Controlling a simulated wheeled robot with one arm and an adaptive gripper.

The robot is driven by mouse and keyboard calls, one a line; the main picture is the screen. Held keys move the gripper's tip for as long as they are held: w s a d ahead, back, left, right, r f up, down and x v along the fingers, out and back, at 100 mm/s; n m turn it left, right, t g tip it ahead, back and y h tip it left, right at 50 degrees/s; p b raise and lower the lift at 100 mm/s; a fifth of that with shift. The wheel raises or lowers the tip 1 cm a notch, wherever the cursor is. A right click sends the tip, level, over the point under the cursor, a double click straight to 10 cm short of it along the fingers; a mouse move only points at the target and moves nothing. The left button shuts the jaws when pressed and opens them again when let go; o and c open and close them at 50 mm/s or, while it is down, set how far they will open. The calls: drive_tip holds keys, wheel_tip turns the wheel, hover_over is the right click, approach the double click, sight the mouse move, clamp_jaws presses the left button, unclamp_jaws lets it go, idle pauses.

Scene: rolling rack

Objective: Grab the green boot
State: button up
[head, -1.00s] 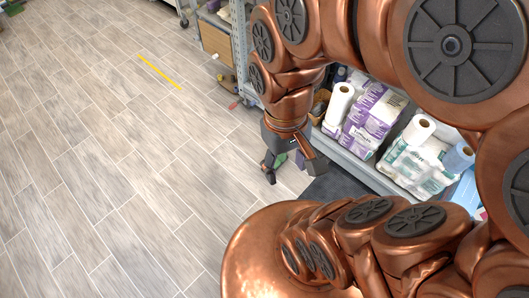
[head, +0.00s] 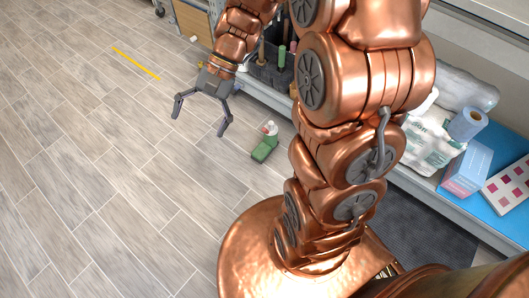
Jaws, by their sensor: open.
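A small green object (head: 265,148), which looks like the green boot, lies on the floor near the foot of the rack, just left of my copper arm. A white and red piece shows at its upper end; I cannot tell whether it belongs to it. My gripper (head: 198,126) is open and empty, with its fingers spread and pointing down. It hangs over the floor to the left of the green object in the picture, apart from it.
A rolling rack with a metal shelf edge (head: 425,196) runs along the right, holding paper packs (head: 428,140), a blue roll (head: 467,124) and boxes (head: 467,168). A dark mat (head: 420,232) lies at lower right. The wood-look floor on the left is clear, with a yellow strip (head: 136,63).

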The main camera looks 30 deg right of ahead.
drive_tip(key=w+d+f+m+t+y+b, duration=0.2)
drive_tip(key=w+f+m+b, duration=0.15)
drive_tip(key=w+f, duration=0.35)
drive_tip(key=w+d+f+m+t+y+b, duration=0.2)
drive_tip(key=w+d+f+m+y+b, duration=0.15)
drive_tip(key=w+f, duration=0.4)
drive_tip(key=m+t+h+b, duration=0.8)
drive_tip(key=m+t+b, duration=0.8)
drive_tip(key=m+b, duration=0.3)
hover_over(275, 136)
drive_tip(key=b+v, duration=0.1)
drive_tip(key=v, duration=0.3)
wheel_tip(275, 136, down, 51)
drive_tip(key=shift+n, duration=0.4)
drive_tip(key=f+b, duration=0.1)
drive_tip(key=f, duration=0.2)
drive_tip(key=f+b, duration=0.2)
drive_tip(key=f, duration=0.2)
drive_tip(key=shift+s+d+f, duration=0.1)
drive_tip(key=shift+d+f, duration=0.1)
drive_tip(key=shift+w+a+r, duration=0.1)
drive_tip(key=shift+w+a, duration=0.1)
drive_tip(key=shift+w, duration=0.3)
drive_tip(key=shift+b+x, duration=0.65)
drive_tip(key=shift+x, duration=2.55)
